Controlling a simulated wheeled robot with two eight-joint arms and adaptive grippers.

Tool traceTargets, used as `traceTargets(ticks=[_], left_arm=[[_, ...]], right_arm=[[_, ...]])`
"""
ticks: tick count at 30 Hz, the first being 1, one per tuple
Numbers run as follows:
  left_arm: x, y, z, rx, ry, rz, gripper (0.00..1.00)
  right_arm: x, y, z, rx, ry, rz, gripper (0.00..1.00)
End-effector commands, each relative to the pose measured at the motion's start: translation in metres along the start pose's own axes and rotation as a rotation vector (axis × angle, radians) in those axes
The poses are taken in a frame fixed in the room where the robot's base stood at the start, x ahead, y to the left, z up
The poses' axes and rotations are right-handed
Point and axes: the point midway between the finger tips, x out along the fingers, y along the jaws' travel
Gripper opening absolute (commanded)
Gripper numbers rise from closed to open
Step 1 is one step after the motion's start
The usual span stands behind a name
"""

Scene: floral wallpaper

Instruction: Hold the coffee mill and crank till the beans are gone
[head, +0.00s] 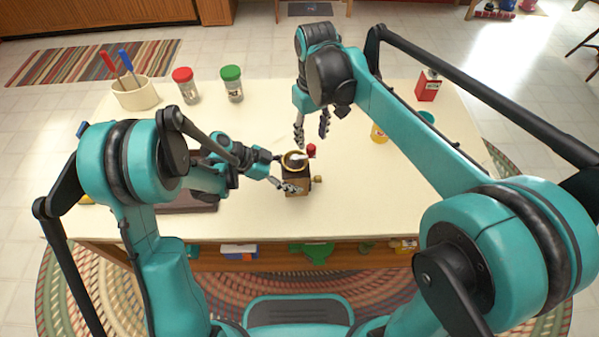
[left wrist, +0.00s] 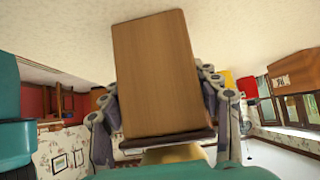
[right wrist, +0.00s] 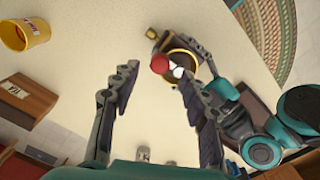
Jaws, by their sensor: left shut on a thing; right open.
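The coffee mill (head: 297,187) stands on the pale table, a wooden box with a brass bowl (head: 294,160) on top and a red crank knob (head: 311,150) at the bowl's far right. My left gripper (head: 286,174) is shut on the mill's body from the left. The wooden body (left wrist: 155,65) fills the space between its fingers in the left wrist view. My right gripper (head: 312,132) is open and empty, above and beyond the mill. In the right wrist view, the red knob (right wrist: 160,63) shows between the spread fingers, apart from them. I cannot make out beans in the bowl.
Jars with green (head: 232,84) and red (head: 186,86) lids and a utensil crock (head: 136,94) stand at the back left. The table's middle back is clear.

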Motion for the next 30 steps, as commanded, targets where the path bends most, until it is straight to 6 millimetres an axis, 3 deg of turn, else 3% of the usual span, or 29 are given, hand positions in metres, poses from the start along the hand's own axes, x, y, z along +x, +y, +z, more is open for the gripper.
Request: traceTargets(ticks=[9,22,27,30], left_arm=[[0.0,0.0,0.001,0.0,-0.001,-0.001,0.34],[0.0,0.0,0.0,0.0,-0.001,-0.001,0.34],[0.0,0.0,0.0,0.0,-0.001,-0.001,0.34],[0.0,0.0,0.0,0.0,-0.001,-0.001,0.34]], right_arm=[[0.037,0.0,0.0,0.0,0.0,0.0,0.45],[0.044,0.0,0.0,0.0,0.0,0.0,0.45],[0.044,0.0,0.0,0.0,0.0,0.0,0.03],[0.044,0.0,0.0,0.0,0.0,0.0,0.02]])
